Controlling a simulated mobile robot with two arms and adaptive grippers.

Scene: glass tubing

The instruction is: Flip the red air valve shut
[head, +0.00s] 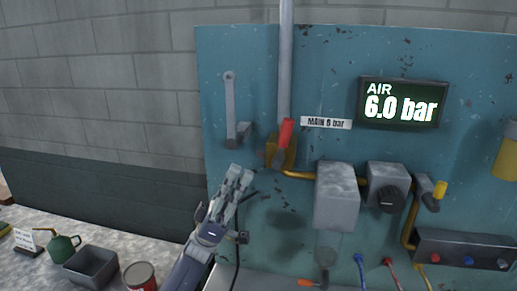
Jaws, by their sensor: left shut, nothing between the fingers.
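The red air valve handle (284,136) sits on a brass valve body (279,152) at the foot of a vertical grey pipe. The handle stands close to upright, leaning slightly right at its top. A label beside it (326,122) reads "MAIN 6 bar". The display (401,104) reads "AIR 6.0 bar". My left gripper (238,174) is shut and empty, below and left of the valve, apart from the handle. My right gripper is not in view.
A grey lever (230,98) is on the blue panel (318,55) left of the pipe. A grey box (337,194) and a regulator (388,186) are right of the valve. A green oil can (62,248), grey bin (90,266) and red tin (139,277) stand on the bench at lower left.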

